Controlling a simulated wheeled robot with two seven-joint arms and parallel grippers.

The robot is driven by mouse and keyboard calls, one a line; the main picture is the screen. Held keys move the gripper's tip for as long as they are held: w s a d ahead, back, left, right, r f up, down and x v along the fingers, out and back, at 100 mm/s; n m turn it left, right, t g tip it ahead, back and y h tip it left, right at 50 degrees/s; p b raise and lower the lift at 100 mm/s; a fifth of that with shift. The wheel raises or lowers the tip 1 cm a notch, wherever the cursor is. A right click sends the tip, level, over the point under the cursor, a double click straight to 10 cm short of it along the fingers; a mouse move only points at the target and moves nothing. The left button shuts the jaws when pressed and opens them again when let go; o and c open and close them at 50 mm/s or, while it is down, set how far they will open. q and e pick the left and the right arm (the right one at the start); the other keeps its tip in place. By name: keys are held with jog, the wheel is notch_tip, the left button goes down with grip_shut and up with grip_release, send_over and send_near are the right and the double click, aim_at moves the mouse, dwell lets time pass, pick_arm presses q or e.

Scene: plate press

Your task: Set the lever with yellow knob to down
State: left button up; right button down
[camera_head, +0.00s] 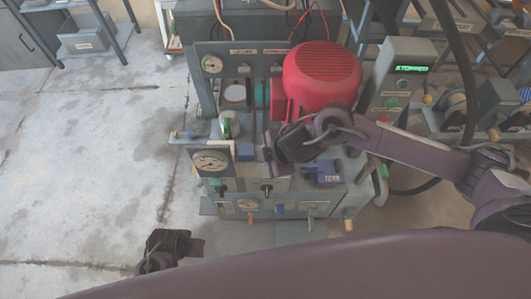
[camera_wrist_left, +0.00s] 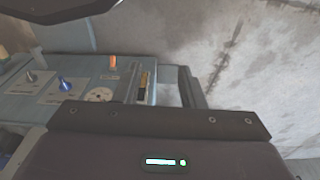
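The press (camera_head: 225,175) stands in the middle of the head view. A tan-yellow knob (camera_head: 348,225) shows at its lower right front corner; I cannot tell for sure that it is the lever's yellow knob. In the left wrist view an orange knob (camera_wrist_left: 112,62) stands on the panel beside a blue knob (camera_wrist_left: 65,84), and a yellowish bit (camera_wrist_left: 3,52) is cut by the left edge. My left gripper (camera_head: 168,243) is low, left of the press and apart from it. My right gripper (camera_head: 285,148) is over the press, in front of the motor. The fingers of both are unclear.
A red motor (camera_head: 322,75) sits on top of the press. A control box (camera_head: 398,75) reading STOPPED stands to its right. A gauge (camera_head: 211,161) faces front on the left. The concrete floor (camera_head: 90,150) on the left is clear. Shelving (camera_head: 85,40) stands at the back left.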

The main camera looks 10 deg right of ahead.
jog(key=shift+s+f, duration=0.15)
jog(key=c, duration=1.1)
grip_release()
jog(key=shift+c, duration=0.2)
jog(key=shift+r, duration=0.3)
pick_arm(q)
notch_tip(320, 180, down, 8)
jog(key=s+a+p, duration=0.2)
jog(key=shift+p, duration=0.35)
pick_arm(e)
jog(key=v, duration=0.7)
pick_arm(q)
jog(key=shift+r, duration=0.1)
pick_arm(e)
jog(key=shift+r, duration=0.1)
